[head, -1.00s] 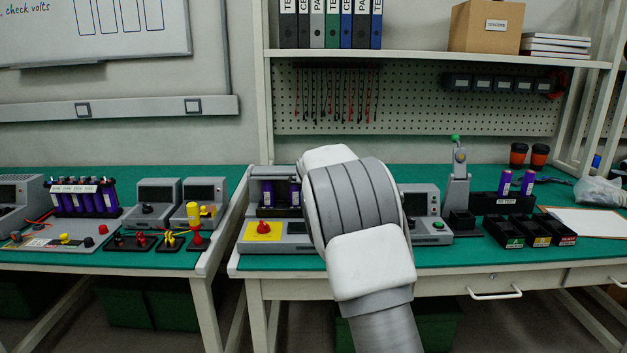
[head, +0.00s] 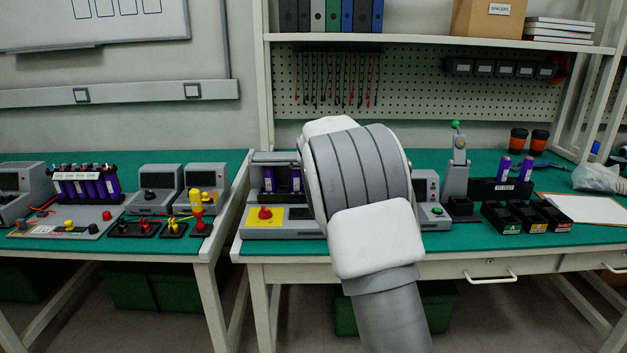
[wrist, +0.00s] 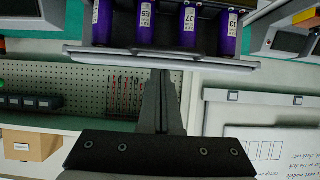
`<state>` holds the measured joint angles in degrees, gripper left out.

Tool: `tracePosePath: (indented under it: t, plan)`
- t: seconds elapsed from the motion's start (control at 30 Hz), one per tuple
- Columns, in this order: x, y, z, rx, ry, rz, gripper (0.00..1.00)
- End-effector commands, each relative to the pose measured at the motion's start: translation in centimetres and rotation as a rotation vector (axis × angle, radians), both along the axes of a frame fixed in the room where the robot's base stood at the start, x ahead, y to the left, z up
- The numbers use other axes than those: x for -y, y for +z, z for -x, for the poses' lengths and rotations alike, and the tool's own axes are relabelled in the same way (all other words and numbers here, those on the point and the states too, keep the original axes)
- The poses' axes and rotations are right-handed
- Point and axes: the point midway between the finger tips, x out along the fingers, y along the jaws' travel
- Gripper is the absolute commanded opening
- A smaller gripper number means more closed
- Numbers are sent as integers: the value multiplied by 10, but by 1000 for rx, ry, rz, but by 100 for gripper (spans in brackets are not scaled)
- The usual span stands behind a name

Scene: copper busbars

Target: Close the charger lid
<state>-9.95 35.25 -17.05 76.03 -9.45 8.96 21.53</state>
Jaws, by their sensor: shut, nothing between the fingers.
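The charger (head: 275,232) stands on the right bench, with a yellow panel and red knob at its front. Purple cells (head: 296,181) stand in its bay, so the lid is open; a grey bar (head: 275,157) that looks like the lid's edge runs across the top. My arm hides the charger's right part and my gripper in the head view. In the wrist view, which is upside down, my gripper (wrist: 161,75) is shut and empty. Its tips are close to a pale bar (wrist: 110,53) below several purple cells (wrist: 188,25); I cannot tell whether they touch.
A lever press (head: 457,175) and black sorting bins (head: 527,217) stand to the right of my arm. A second bench with devices and a cell pack (head: 88,186) is at the left. A shelf (head: 430,40) and pegboard (head: 420,90) are behind.

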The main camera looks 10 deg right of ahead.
Motion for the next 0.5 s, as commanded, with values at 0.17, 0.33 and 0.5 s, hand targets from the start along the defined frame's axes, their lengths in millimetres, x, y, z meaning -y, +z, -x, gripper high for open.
tracePosePath:
  t: [0.17,0.33,0.5]
  plan:
    - [-6,-13,22,2,3,1,0]
    - [-10,-24,42,5,2,1,0]
    - [-13,-34,60,6,1,-1,0]
